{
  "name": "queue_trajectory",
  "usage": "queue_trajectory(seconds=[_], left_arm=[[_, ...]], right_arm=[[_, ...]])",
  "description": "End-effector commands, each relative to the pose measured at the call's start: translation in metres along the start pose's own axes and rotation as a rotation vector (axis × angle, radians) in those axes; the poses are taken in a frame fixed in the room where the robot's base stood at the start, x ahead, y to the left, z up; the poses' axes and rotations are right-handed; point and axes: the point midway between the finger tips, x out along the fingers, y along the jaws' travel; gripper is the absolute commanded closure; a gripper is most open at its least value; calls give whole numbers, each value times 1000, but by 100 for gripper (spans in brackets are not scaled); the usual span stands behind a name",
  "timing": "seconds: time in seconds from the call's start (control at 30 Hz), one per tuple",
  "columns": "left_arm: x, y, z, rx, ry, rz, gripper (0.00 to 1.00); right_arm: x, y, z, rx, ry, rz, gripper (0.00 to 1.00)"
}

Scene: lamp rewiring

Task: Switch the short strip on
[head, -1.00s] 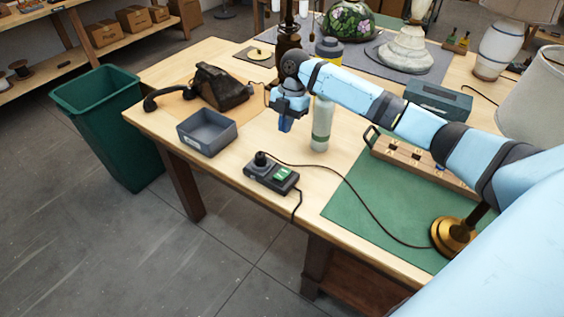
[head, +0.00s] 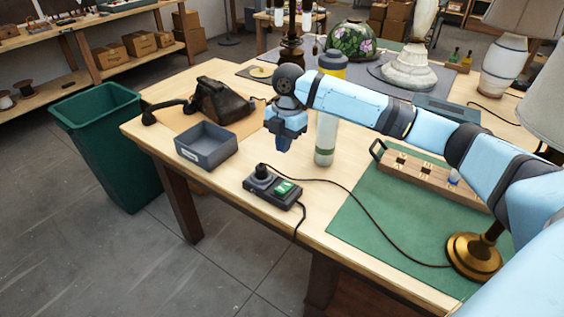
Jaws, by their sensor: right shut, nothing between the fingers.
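The short strip (head: 273,187) is a small dark power strip lying on the wooden table near its front edge. A black plug (head: 261,170) sits in its left end, and a green switch (head: 284,188) shows on its right part. Whether the switch is on or off I cannot tell. My right gripper (head: 284,147) is above and behind the strip, apart from it, pointing down. It is shut and empty. My left gripper is not in view.
A grey bin (head: 206,146) stands left of the strip, with a dark telephone (head: 222,99) behind it. A white-green bottle (head: 325,138) stands close right of my gripper. A cord runs across the green mat (head: 370,222) to a brass lamp base (head: 473,258).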

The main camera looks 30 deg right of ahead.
Motion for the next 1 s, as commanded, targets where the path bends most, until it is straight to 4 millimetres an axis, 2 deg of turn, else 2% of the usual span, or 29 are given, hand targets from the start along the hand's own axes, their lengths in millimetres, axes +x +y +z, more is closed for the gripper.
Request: queue_trajectory(seconds=[0.4, 0.53, 0.73, 1.0], left_arm=[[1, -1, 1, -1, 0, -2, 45], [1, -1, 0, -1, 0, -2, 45], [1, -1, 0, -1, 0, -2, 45], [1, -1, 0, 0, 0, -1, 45]], right_arm=[[86, 0, 0, 1, 2, -3, 100], [108, -1, -1, -1, 2, -3, 100], [126, -1, 0, -1, 0, -1, 100], [130, 0, 0, -1, 0, 0, 100]])
